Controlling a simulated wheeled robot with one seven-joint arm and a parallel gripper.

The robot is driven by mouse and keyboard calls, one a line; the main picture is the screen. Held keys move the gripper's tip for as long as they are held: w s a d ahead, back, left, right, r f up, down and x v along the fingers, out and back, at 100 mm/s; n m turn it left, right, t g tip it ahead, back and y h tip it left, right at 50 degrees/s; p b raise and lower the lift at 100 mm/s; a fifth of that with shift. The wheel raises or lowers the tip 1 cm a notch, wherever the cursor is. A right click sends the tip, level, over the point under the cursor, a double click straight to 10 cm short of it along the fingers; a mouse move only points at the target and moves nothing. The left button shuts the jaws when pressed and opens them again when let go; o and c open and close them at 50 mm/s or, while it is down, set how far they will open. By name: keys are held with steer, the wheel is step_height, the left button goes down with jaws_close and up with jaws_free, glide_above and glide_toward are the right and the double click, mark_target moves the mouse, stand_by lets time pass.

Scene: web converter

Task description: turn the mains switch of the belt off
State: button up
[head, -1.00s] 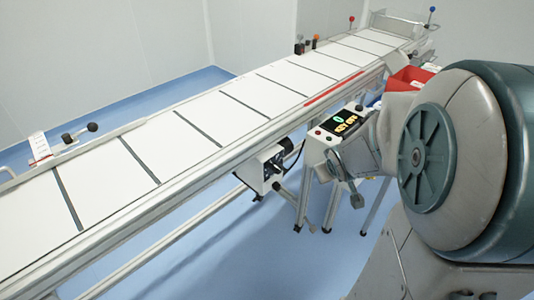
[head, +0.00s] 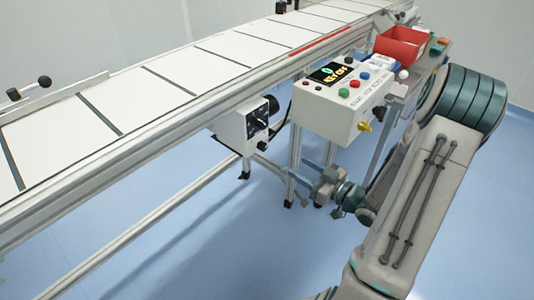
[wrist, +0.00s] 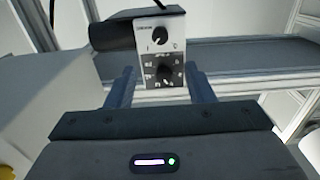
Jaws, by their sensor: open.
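A white drive box (head: 232,132) hangs under the belt (head: 184,92), left of centre in the head view. I cannot read which mark the knob points to. My gripper (head: 312,172) is open and empty, low and to the right of the box. In the wrist view the two fingers stand on either side of the lower knob, apart from it and nearer the camera.
A white control box (head: 338,113) with a lit display, coloured buttons and a yellow knob (head: 364,126) stands to the right, above my gripper. A red bin (head: 401,46) sits farther back. The blue floor in front is clear.

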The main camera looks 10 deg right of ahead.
mark_target(266, 148)
steer(key=b+x, duration=0.1)
steer(key=x, duration=1.2)
steer(key=shift+w+a+b, duration=0.2)
steer(key=shift+b, duration=0.2)
steer(key=c, duration=1)
